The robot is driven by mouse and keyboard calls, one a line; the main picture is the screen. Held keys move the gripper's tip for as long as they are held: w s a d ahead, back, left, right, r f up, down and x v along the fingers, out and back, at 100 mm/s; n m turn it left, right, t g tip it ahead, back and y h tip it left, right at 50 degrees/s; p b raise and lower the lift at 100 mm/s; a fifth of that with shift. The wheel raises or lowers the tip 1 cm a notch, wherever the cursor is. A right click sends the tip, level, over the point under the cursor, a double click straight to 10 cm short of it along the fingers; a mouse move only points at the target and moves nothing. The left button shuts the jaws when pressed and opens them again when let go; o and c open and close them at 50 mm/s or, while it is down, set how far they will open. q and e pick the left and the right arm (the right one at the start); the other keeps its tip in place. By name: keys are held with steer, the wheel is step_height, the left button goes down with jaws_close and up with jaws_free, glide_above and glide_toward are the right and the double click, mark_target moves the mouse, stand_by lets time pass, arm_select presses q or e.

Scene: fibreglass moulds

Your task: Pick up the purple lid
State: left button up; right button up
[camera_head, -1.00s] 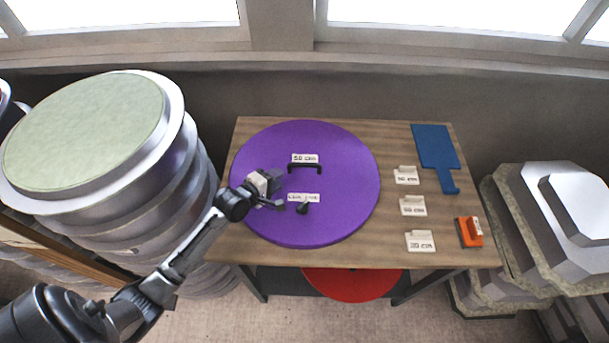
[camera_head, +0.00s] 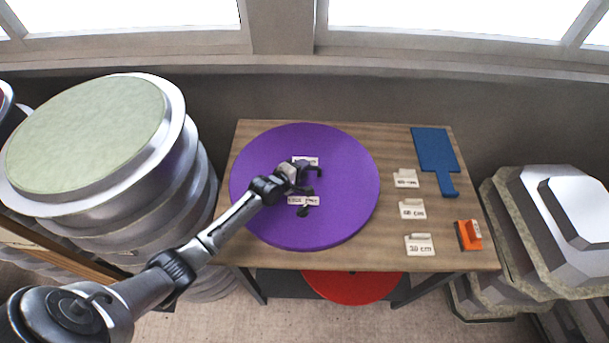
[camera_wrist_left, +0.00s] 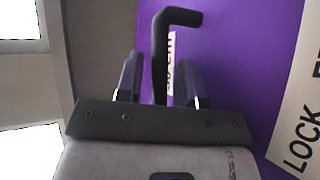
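The round purple lid (camera_head: 345,190) lies flat on the wooden table. Its black bar handle (camera_head: 319,170) is partly hidden behind my left gripper (camera_head: 310,182) in the head view. In the left wrist view the handle (camera_wrist_left: 163,55) stands between the two fingers of the left gripper (camera_wrist_left: 160,80), which are apart with gaps beside the bar. I cannot tell whether either finger touches it. My right gripper is in neither view.
White size labels (camera_head: 412,209) stand right of the lid, with a blue paddle-like tool (camera_head: 435,150) and an orange block (camera_head: 473,235). A red disc (camera_head: 352,286) lies under the table. Metal moulds stand left (camera_head: 150,190) and right (camera_head: 560,220).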

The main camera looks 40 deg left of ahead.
arm_select(q)
steer(key=shift+w+f, duration=0.25)
steer(key=shift+w, duration=0.4)
steer(key=shift+c, duration=0.4)
jaws_close()
